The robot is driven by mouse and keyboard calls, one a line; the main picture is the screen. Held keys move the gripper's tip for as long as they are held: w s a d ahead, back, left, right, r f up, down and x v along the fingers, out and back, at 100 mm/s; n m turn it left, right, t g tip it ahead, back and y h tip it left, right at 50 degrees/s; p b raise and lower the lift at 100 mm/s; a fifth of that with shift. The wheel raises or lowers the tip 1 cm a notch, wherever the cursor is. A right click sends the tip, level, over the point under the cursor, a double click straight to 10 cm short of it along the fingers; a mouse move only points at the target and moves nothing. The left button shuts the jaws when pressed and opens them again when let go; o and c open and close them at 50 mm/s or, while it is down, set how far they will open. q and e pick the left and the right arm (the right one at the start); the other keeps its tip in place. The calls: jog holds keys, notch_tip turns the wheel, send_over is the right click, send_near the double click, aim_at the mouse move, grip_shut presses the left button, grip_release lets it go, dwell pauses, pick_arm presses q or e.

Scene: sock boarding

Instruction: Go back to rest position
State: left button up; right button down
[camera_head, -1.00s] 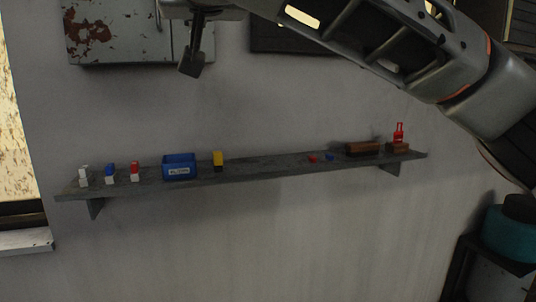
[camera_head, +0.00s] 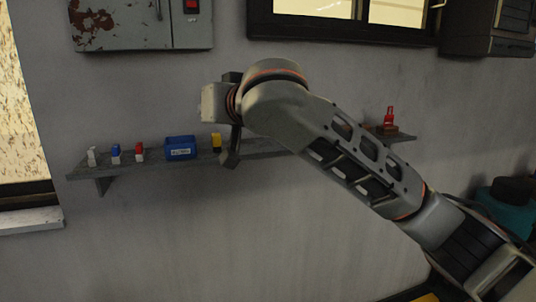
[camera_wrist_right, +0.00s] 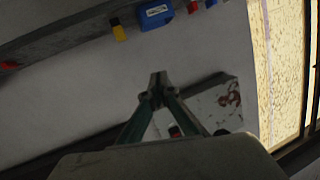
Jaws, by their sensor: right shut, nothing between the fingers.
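My right arm comes in from the lower right in the head view. Its gripper (camera_head: 230,160) hangs in front of the wall shelf, just right of the yellow-topped block in the picture. In the right wrist view the fingertips (camera_wrist_right: 158,78) meet with nothing between them, apart from the shelf and its objects. The gripper is shut and empty. My left gripper is in neither current view. The arm hides the right-middle part of the shelf.
The grey shelf (camera_head: 90,172) holds a blue bin (camera_head: 180,148), a yellow-topped block (camera_head: 216,142), several small blocks at left and a red item (camera_head: 389,117) at right. A rusty cabinet (camera_head: 140,25) hangs above. The wall below the shelf is clear.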

jog(key=s+d+f+m+p, duration=0.15)
jog(key=d+f, duration=0.35)
jog(key=f, duration=0.9)
jog(key=s+d+f+h+p, duration=0.15)
jog(key=d+f, duration=0.35)
jog(key=f, duration=0.9)
jog(key=s+d+f+m, duration=0.15)
jog(key=d+f, duration=0.35)
jog(key=f, duration=0.9)
pick_arm(q)
jog(key=r, duration=0.1)
jog(key=d+r+p, duration=0.1)
jog(key=r+p, duration=0.1)
jog(key=shift+s+d+r, duration=0.15)
jog(key=shift+s+r, duration=0.2)
jog(key=shift+s, duration=0.05)
pick_arm(e)
jog(key=s+d+f+g+h, duration=0.1)
jog(key=s+d+f, duration=0.5)
jog(key=s, duration=0.4)
jog(key=s+d+f+n+h, duration=0.1)
jog(key=s+d+f+h, duration=0.1)
jog(key=s+d+f, duration=0.4)
jog(key=s+d+f+n+g+h, duration=0.1)
jog(key=s+d+f, duration=0.4)
jog(key=s+f, duration=0.4)
jog(key=s, duration=0.4)
jog(key=shift+s+d+f+g, duration=0.25)
jog(key=shift+s+d+g, duration=0.05)
jog(key=shift+s+d, duration=0.1)
